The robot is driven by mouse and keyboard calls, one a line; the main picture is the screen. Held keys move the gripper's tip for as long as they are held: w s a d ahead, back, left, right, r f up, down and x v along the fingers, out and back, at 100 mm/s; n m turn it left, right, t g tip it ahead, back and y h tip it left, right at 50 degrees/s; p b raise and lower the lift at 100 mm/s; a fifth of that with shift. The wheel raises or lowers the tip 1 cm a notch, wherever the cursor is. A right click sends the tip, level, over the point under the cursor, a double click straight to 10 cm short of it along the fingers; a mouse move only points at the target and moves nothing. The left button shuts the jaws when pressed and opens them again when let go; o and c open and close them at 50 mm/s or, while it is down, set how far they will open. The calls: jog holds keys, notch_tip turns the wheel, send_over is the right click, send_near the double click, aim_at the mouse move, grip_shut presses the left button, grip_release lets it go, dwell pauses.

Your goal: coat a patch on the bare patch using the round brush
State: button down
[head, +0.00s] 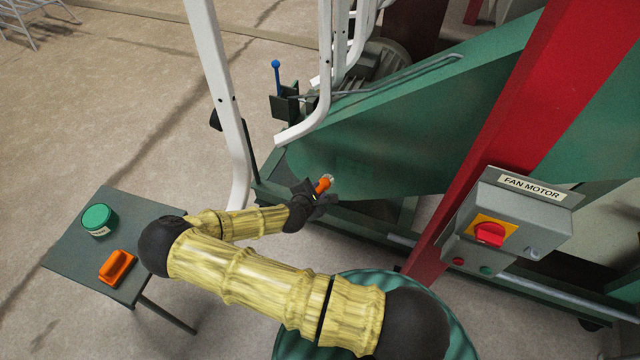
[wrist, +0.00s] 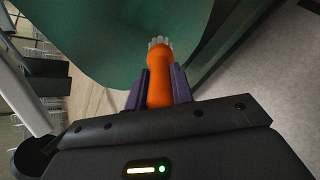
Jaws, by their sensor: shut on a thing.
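The round brush (head: 323,185) has an orange handle and a pale tip. My gripper (head: 313,194) is shut on its handle. The wrist view shows the orange handle (wrist: 160,82) between the two dark fingers (wrist: 158,90), with pale bristles pointing away from me. The brush is in front of the lower rounded part of the green machine panel (head: 390,150). The panel also fills the upper middle of the wrist view (wrist: 110,40). I cannot tell whether the bristles touch it. I cannot make out a distinct bare patch in either view.
A small dark table (head: 70,255) at left holds a green lidded tin (head: 98,219) and an orange block-like tool (head: 117,267). White bent tubes (head: 222,100) stand left of the panel. A grey FAN MOTOR switch box (head: 510,225) and red beam (head: 530,110) are at right.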

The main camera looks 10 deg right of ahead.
jog(key=shift+s+a, duration=0.35)
jog(key=shift+s, duration=0.2)
jog(key=shift+s+a, duration=0.9)
jog(key=shift+s, duration=0.3)
jog(key=b+x, duration=0.3)
jog(key=b, duration=0.4)
jog(key=shift+f, duration=0.25)
jog(key=shift+r, duration=0.1)
